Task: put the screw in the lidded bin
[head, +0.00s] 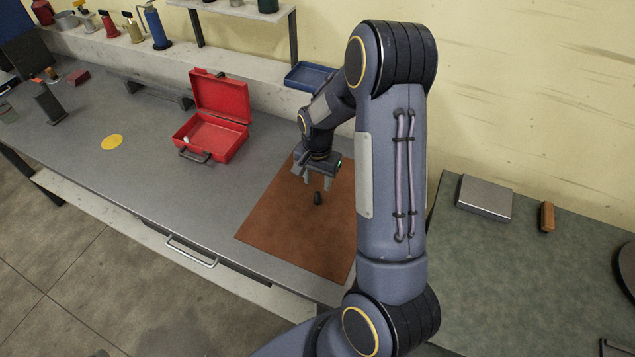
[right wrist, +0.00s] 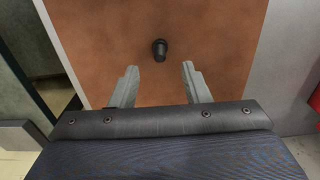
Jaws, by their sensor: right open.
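A small dark piece, which I take for the screw (head: 318,198), stands or lies on the brown mat (head: 270,225); I cannot tell its exact shape. It also shows in the right wrist view (right wrist: 159,49), just beyond the fingertips and roughly centred between them. My right gripper (head: 315,179) is open and empty above the mat, close to the dark piece and not around it. A red case with its lid raised, which I take for the lidded bin (head: 230,144), stands left of the mat, with a small pale thing (head: 187,139) at its left side. My left gripper is out of view.
A blue tray (head: 309,76) sits behind my right arm. A yellow disc (head: 112,142) lies on the grey bench left of the red case. Several bottles and cans line the back ledge. A second bench at right holds a grey box (head: 485,198) and a brown block (head: 547,216).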

